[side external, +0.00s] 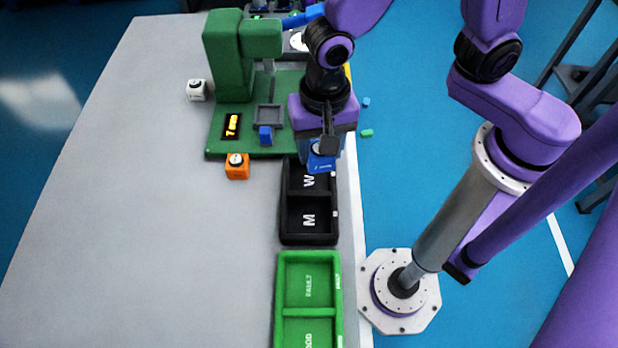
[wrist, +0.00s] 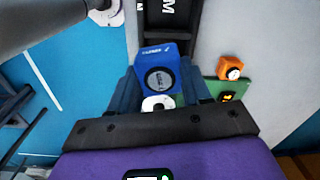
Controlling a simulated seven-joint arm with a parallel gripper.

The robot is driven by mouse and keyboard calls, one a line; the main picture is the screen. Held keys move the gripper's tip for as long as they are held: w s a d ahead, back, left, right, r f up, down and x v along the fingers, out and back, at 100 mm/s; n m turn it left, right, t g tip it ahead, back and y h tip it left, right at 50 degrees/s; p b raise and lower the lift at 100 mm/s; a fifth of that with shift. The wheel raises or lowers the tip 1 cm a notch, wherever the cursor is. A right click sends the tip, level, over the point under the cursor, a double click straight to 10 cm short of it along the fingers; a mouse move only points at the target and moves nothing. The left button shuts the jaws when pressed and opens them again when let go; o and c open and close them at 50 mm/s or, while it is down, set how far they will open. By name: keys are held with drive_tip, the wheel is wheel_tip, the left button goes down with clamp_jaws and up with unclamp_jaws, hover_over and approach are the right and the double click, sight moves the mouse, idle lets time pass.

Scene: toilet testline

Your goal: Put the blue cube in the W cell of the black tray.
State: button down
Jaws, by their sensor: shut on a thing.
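The blue cube (wrist: 160,52) is held between the two fingers of my gripper (wrist: 160,95) in the wrist view. It has a round grey face with dark markings. In the side view the cube (side external: 320,162) is under my gripper (side external: 322,150), over the far part of the black tray (side external: 309,240). The tray has a W cell at its far end and an M cell nearer the camera. My gripper and the cube hide part of the W cell. The cube's exact height above the tray is hard to tell.
The green machine (side external: 228,60) stands behind on its green base. An orange cube (side external: 237,167) and a white cube (side external: 197,90) sit on the grey table (side external: 130,180). A green two-cell tray (side external: 278,300) lies nearer the camera. The table's left side is clear.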

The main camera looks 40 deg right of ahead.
drive_tip(key=s+d+n, duration=0.2)
drive_tip(key=s+d, duration=0.5)
drive_tip(key=d, duration=0.3)
drive_tip(key=w+a+f, duration=0.2)
drive_tip(key=w+f, duration=0.1)
drive_tip(key=w+a+f, duration=0.3)
drive_tip(key=w, duration=0.1)
drive_tip(key=w+a+f, duration=0.2)
drive_tip(key=w+f, duration=0.1)
drive_tip(key=w, duration=0.1)
drive_tip(key=shift+a+f, duration=0.1)
drive_tip(key=shift+a, duration=0.25)
drive_tip(key=shift+w+a+f, duration=0.1)
drive_tip(key=shift+f, duration=0.85)
drive_tip(key=shift+w+a+f, duration=0.1)
drive_tip(key=shift+f, duration=0.8)
drive_tip(key=c, duration=0.7)
unclamp_jaws()
drive_tip(key=shift+c, duration=0.2)
wheel_tip(320, 180, up, 12)
drive_tip(key=shift+s+d, duration=0.15)
drive_tip(key=shift+d, duration=0.15)
